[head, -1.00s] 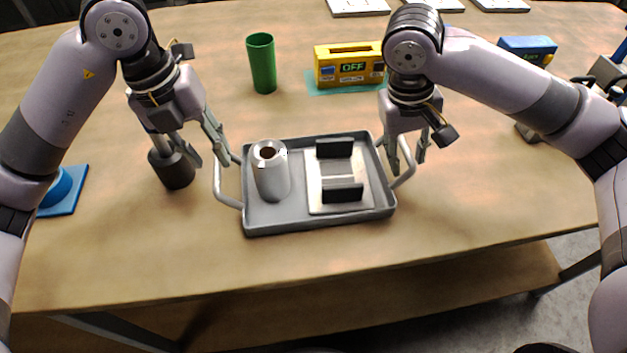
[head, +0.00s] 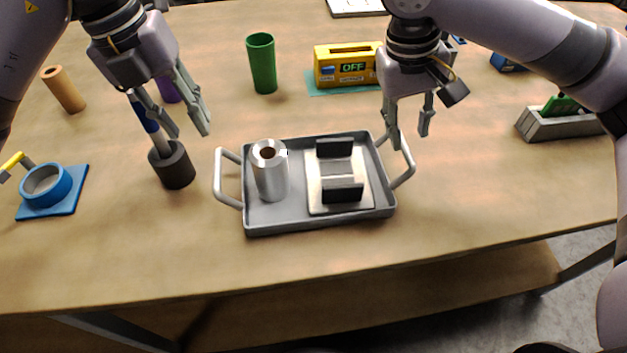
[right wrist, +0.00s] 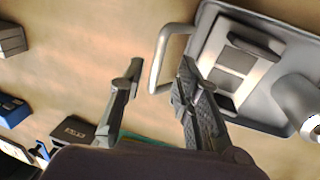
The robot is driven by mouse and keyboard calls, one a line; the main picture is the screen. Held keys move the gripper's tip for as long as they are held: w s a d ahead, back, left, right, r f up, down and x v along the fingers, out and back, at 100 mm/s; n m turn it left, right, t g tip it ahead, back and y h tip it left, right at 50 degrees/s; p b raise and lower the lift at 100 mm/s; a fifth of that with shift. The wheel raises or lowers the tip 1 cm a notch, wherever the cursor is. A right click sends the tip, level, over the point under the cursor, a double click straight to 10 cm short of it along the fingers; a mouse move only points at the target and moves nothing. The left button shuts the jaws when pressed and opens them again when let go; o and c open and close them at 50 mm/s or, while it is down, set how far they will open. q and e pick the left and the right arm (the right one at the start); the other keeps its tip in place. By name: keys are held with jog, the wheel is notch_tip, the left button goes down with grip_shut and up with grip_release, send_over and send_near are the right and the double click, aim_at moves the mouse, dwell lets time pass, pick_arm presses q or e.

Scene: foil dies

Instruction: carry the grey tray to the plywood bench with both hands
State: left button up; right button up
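The grey tray (head: 295,222) rests on the wooden bench top, with a loop handle at each end. It carries a silver cylinder (head: 271,178) on the left and a pale plate with two black blocks (head: 341,192) on the right. My left gripper (head: 192,132) is open and empty, above and left of the left handle (head: 227,180), apart from it. My right gripper (head: 411,140) is open near the right handle (head: 405,168). In the right wrist view its fingers (right wrist: 158,82) are apart, with one close to the handle (right wrist: 160,62) and tray; I cannot tell if they touch.
A dark cup with a blue-handled tool (head: 172,165) stands left of the tray. A blue ring fixture (head: 50,190) is at far left. A green cylinder (head: 261,63) and yellow device (head: 348,66) stand behind. A grey holder (head: 556,124) is at right. The front bench strip is clear.

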jog(key=v, duration=0.5)
jog(key=shift+f, duration=0.1)
dwell(0.4)
